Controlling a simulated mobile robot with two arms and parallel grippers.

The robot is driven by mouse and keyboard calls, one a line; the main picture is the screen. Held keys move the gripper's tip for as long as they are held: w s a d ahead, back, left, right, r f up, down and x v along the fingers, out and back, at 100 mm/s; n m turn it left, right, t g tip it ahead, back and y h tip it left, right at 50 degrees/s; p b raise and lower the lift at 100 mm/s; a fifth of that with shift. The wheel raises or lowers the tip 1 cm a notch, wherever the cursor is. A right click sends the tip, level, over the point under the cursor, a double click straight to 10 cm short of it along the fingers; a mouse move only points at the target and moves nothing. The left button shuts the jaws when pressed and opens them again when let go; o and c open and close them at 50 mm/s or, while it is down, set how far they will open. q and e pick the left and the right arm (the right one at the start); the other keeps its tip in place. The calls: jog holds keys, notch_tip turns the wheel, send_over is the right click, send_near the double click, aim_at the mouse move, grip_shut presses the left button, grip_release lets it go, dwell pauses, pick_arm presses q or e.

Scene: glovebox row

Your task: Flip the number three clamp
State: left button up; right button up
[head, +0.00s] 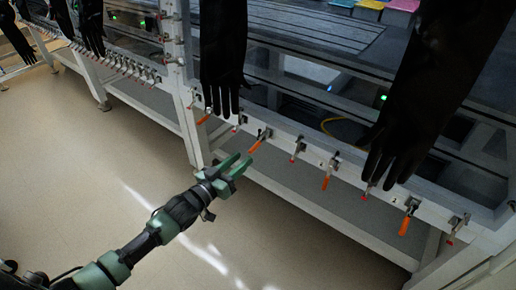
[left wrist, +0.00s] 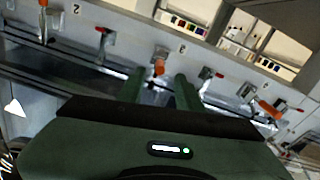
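A row of toggle clamps with orange or red handles runs along the white beam. In the left wrist view the number 3 label (left wrist: 182,48) sits between an orange-handled clamp (left wrist: 159,66) and a red-tipped one (left wrist: 209,73); I cannot tell for certain which it names. My left gripper (head: 244,162) is open and empty, its green fingers apart. It is just below and left of an orange-handled clamp (head: 256,144) in the head view. In the left wrist view the gripper (left wrist: 160,84) has the orange handle showing between its fingertips. My right gripper is not visible.
Black gloves (head: 222,50) and (head: 405,110) hang in front of the beam. A white frame leg (head: 190,125) stands left of my gripper. The floor (head: 110,170) is clear.

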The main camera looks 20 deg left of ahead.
aim_at(252, 150)
pick_arm(q)
jog(key=b+x, duration=0.1)
jog(key=x, duration=0.5)
jog(key=shift+w+d, duration=0.1)
jog(key=shift+w, duration=0.1)
jog(key=shift+c, duration=0.3)
grip_shut()
dwell(0.9)
